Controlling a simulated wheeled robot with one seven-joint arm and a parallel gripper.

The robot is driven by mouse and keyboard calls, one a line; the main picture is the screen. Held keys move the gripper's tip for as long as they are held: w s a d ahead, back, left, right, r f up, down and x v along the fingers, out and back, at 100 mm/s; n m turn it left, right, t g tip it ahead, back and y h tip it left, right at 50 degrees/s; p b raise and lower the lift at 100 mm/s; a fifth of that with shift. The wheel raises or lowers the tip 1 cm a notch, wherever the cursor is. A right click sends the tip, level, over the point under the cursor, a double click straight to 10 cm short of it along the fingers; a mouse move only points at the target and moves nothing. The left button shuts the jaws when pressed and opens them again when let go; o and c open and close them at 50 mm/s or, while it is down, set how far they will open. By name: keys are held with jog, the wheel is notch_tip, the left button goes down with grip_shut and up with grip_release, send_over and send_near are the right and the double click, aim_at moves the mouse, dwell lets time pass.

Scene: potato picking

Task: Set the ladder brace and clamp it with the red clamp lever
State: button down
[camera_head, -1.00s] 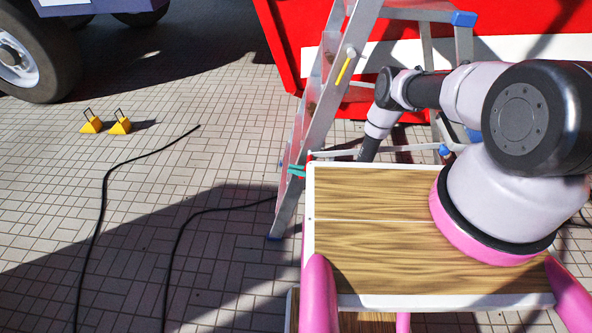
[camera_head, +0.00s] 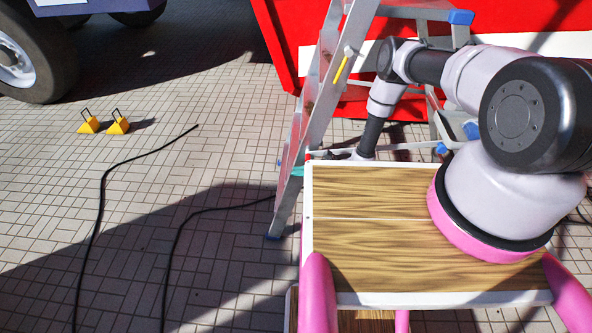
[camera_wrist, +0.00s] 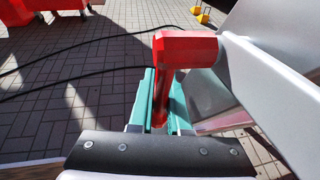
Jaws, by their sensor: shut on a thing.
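The aluminium stepladder (camera_head: 318,85) stands open behind the wooden-topped surface. The ladder brace (camera_head: 402,147) is a thin pale bar running roughly level between its front and rear legs, with a blue piece near the right end. Its seating at the left end is too small to judge. The red clamp lever (camera_wrist: 185,49) shows in the wrist view, beside a pale ladder rail (camera_wrist: 255,75). My gripper (camera_wrist: 161,88) has its teal fingers on both sides of the lever's red stem and is shut on it. In the head view the teal fingertips (camera_head: 297,171) are at the front leg.
A wooden-topped surface (camera_head: 370,252) with a white rim lies in front of the ladder. A red body (camera_head: 283,45) stands behind it. A yellow-handled piece (camera_head: 342,68) is on the front rail. Black cables (camera_head: 103,210) and two yellow chocks (camera_head: 118,126) lie on the open paving at left.

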jog(key=shift+d+h, duration=0.3)
jog(key=shift+h, duration=0.1)
jog(key=c, duration=0.9)
grip_release()
jog(key=shift+o, duration=0.2)
jog(key=v, duration=1)
jog(key=shift+d, duration=0.35)
